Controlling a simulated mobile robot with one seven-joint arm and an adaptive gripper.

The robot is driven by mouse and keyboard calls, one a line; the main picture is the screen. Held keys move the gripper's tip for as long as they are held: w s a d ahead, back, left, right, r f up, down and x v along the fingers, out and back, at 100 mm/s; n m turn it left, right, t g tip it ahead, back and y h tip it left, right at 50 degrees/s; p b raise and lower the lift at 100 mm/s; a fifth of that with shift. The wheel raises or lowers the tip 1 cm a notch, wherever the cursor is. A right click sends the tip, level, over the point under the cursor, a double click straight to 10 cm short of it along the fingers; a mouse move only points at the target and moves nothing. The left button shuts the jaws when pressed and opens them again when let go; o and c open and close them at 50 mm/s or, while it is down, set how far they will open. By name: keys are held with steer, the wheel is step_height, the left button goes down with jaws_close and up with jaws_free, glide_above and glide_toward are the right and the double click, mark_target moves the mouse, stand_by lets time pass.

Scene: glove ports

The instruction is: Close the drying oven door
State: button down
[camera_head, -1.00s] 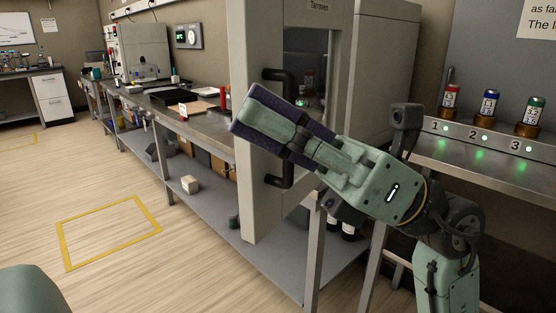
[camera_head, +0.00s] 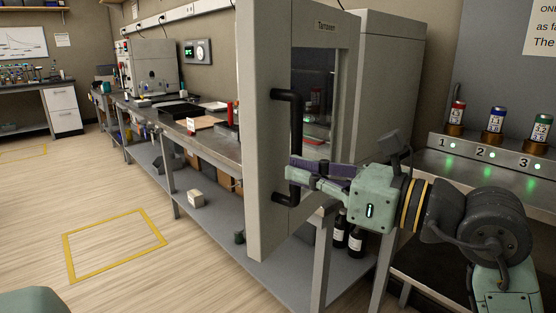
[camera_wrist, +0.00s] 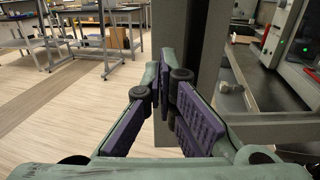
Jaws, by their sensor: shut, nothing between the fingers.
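In the wrist view my gripper (camera_wrist: 168,88) points at a grey upright panel (camera_wrist: 178,50), probably the door.
A long metal bench (camera_head: 215,140) runs left with a tray and instruments. A rack (camera_head: 490,150) with three numbered bottles stands at the right. Dark bottles (camera_head: 355,240) stand on the lower shelf. The floor at the left, with a yellow outlined square (camera_head: 115,243), is clear.

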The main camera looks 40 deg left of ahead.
mark_target(263, 163)
steer(key=shift+s+a+p, duration=0.2)
steer(key=shift+a+p, duration=0.05)
steer(key=shift+a, duration=0.85)
steer(key=shift+s+a+p, duration=0.15)
steer(key=shift+a+p, duration=0.05)
steer(key=shift+a, duration=0.9)
